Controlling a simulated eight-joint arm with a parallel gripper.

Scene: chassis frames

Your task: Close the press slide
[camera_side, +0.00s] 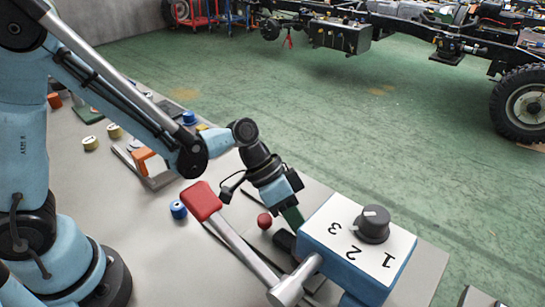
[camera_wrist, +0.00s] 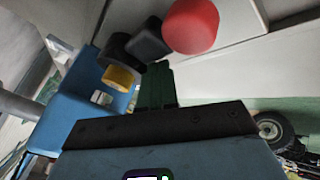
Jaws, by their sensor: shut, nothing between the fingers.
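The press is a blue box with a white top (camera_side: 355,240), seen at the lower right of the side view. A red knob (camera_side: 264,220) and a dark block (camera_side: 284,241) stand at its left side, apparently the slide; I cannot tell how far it is out. In the wrist view the red knob (camera_wrist: 190,26) and dark block (camera_wrist: 148,42) show at the top, beside the blue body (camera_wrist: 75,115). My gripper (camera_side: 293,216) is shut and empty, its green fingers just right of the red knob. The fingers (camera_wrist: 157,85) also show below the block; contact is unclear.
A lever with a red grip (camera_side: 201,201) slants across the front of the press. A dark dial (camera_side: 372,223) tops the press. A blue ring (camera_side: 178,209), an orange block (camera_side: 148,160) and other small parts lie on the grey table (camera_side: 160,255).

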